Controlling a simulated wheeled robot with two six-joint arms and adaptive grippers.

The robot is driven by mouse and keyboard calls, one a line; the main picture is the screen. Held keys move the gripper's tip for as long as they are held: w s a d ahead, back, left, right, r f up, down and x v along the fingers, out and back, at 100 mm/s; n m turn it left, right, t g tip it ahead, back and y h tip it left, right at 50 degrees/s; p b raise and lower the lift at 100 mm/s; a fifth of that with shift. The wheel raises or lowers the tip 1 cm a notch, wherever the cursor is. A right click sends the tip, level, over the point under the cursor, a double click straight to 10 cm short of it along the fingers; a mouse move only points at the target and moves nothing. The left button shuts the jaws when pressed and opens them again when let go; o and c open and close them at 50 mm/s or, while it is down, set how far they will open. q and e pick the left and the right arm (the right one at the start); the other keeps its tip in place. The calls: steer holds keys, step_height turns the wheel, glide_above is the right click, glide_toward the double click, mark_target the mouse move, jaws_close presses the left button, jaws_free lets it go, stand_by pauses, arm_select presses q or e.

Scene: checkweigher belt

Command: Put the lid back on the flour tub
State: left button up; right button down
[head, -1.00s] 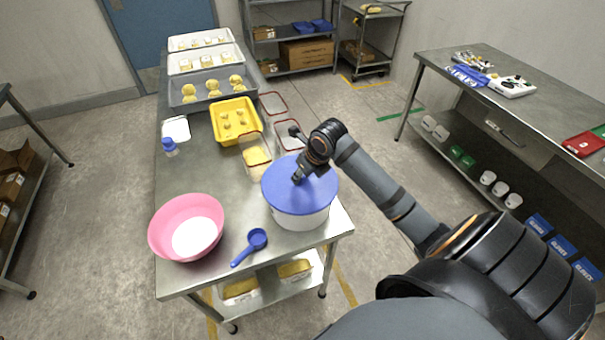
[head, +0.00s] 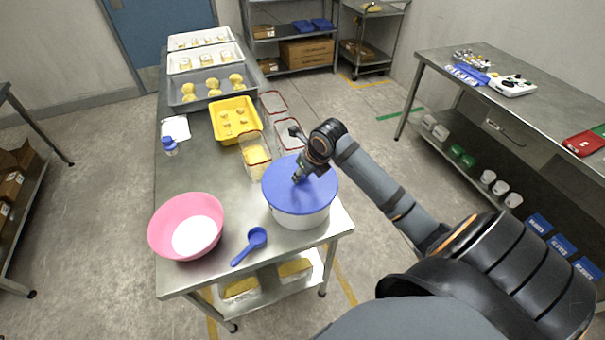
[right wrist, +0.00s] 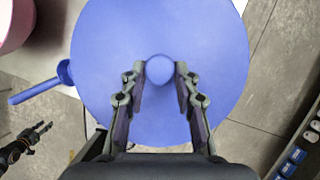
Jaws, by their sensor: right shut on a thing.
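The flour tub (head: 300,217) is a white round tub at the near right corner of the steel table. Its blue lid (head: 285,195) lies level over the tub's mouth and hides the inside. Lid and tub rim look in line, but I cannot tell whether the lid is fully seated. My right gripper (head: 297,179) is over the lid's middle. In the right wrist view its fingers are shut on the round blue knob (right wrist: 159,69) of the lid. My left gripper (right wrist: 46,128) shows only at the left of the right wrist view, open, empty and away from the lid.
A pink bowl (head: 162,237) with white contents and a blue scoop (head: 256,238) are left of the tub. Clear red-rimmed containers (head: 256,152) stand close behind it. A yellow tray (head: 217,127) and dough trays are farther back.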

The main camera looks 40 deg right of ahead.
stand_by(0.3)
steer(key=shift+c, duration=2.1)
jaws_free()
steer(key=shift+r, duration=0.1)
steer(key=shift+r+p, duration=3.05)
steer(key=shift+r, duration=0.35)
jaws_close()
steer(key=shift+f, duration=0.2)
